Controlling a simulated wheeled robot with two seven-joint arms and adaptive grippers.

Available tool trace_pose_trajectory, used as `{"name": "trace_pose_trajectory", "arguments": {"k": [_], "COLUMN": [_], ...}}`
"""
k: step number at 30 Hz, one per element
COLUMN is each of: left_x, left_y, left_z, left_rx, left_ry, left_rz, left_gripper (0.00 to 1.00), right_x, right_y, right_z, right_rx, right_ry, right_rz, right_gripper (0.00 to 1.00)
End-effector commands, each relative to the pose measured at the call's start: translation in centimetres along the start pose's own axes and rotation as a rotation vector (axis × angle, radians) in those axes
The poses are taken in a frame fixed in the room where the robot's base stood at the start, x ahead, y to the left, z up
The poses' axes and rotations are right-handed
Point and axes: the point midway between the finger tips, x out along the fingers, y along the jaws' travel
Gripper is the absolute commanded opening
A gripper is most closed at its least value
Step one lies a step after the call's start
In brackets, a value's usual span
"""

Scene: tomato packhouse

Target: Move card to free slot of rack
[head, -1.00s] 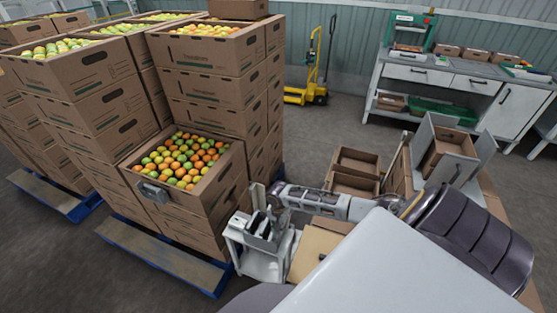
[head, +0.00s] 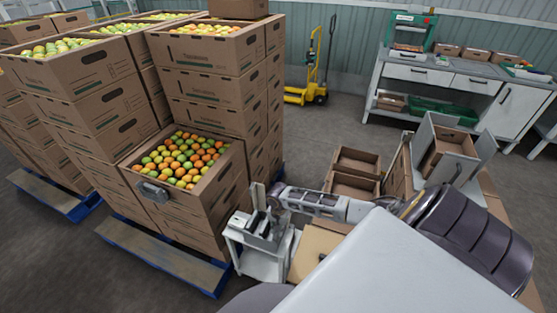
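A small grey rack (head: 264,238) stands on a white stand (head: 262,266) beside the tomato stack. My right gripper (head: 272,212), on the arm that comes in from the right, is right at the rack, over its upper right part. Its fingers are too small and overlapped to tell whether they are open or shut. A pale upright piece (head: 257,194) shows just left of the gripper; I cannot tell whether it is the card or part of the rack. The rack's slots cannot be made out. My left gripper is not in view.
An open crate of tomatoes (head: 222,180) on stacked cartons stands close left of the stand. A tan board (head: 313,250) lies right of it. Empty cartons (head: 356,162) stand behind my arm. A workbench (head: 440,75) and yellow pallet truck (head: 306,95) are farther back.

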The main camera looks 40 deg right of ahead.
Motion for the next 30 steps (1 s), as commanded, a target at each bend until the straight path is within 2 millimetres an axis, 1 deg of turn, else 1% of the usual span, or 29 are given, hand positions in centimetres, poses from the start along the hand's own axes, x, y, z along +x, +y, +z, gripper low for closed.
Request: {"name": "trace_pose_trajectory", "arguments": {"k": [10, 20, 21, 24, 26, 30], "left_x": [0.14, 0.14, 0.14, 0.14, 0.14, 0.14], "left_y": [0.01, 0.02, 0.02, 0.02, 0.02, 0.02], "left_z": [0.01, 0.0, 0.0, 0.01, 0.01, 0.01], "left_rx": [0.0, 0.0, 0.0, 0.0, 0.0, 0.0], "left_ry": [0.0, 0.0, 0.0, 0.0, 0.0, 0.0], "left_rz": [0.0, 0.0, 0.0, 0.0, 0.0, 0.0], "left_gripper": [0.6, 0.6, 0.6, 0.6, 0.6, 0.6], "right_x": [0.79, 0.87, 0.86, 0.86, 0.86, 0.86], "right_y": [-0.07, -0.05, -0.05, -0.05, -0.04, -0.04], "right_z": [0.05, 0.02, 0.02, 0.02, 0.02, 0.02], "right_rx": [-0.001, -0.001, -0.001, -0.001, -0.001, -0.001], "right_ry": [-0.001, 0.0, 0.0, 0.0, 0.0, 0.0], "right_rz": [-0.001, -0.001, -0.001, 0.0, 0.0, 0.0], "right_gripper": [0.01, 0.01, 0.2, 0.33, 0.4, 0.4]}}
